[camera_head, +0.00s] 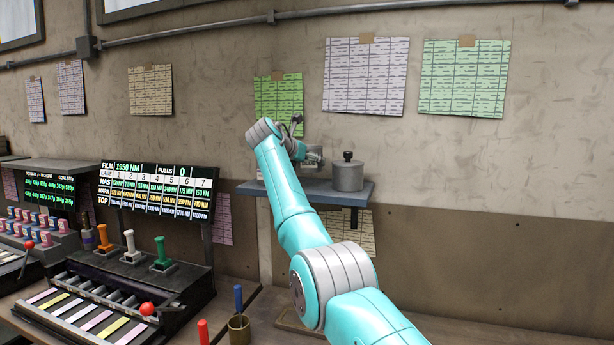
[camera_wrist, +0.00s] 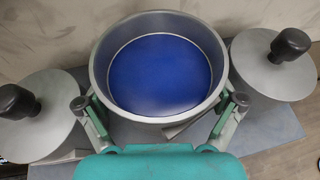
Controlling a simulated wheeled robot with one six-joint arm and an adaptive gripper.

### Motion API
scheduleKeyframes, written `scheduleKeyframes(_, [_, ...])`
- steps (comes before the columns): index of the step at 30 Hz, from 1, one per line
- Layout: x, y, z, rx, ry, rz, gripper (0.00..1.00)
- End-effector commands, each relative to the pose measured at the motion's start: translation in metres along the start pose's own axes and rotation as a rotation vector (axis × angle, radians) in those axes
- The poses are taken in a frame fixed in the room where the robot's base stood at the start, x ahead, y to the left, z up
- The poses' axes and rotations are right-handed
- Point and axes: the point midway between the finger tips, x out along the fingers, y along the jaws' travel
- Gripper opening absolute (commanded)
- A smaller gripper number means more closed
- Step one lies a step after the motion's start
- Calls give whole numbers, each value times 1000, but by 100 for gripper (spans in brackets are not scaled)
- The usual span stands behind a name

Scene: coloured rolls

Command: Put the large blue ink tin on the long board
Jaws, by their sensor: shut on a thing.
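The large blue ink tin (camera_wrist: 160,75) is a wide, round grey tin, open at the top with blue ink inside. It fills the middle of the wrist view. My gripper (camera_wrist: 160,104) is shut on it, with one finger at each side of its near wall. In the head view my gripper (camera_head: 311,155) is at the wall shelf, and the tin is mostly hidden behind the arm. I cannot tell whether the tin rests on the shelf or is just above it. A flat wooden piece (camera_head: 290,322) on the bench, partly behind my arm, may be the long board.
Lidded grey tins with black knobs stand close on the left (camera_wrist: 40,118) and right (camera_wrist: 272,65) of the blue tin. The right one also shows on the shelf (camera_head: 318,190) in the head view (camera_head: 347,176). A brass cup (camera_head: 239,328) stands on the bench.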

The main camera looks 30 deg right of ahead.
Motion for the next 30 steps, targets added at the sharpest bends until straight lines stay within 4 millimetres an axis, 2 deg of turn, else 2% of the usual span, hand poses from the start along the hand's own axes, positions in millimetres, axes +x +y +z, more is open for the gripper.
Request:
scheduleKeyframes(5, [3, 0, -8, 0, -1, 0, 36])
scheduleKeyframes(13, [16, 0, -38, 0, -1, 1, 36])
scheduleKeyframes(25, [18, 0, -43, 0, -2, 1, 36])
scheduleKeyframes(26, [18, 0, -43, 0, 0, 0, 100])
scheduleKeyframes(30, [18, 0, -43, 0, 0, 0, 100])
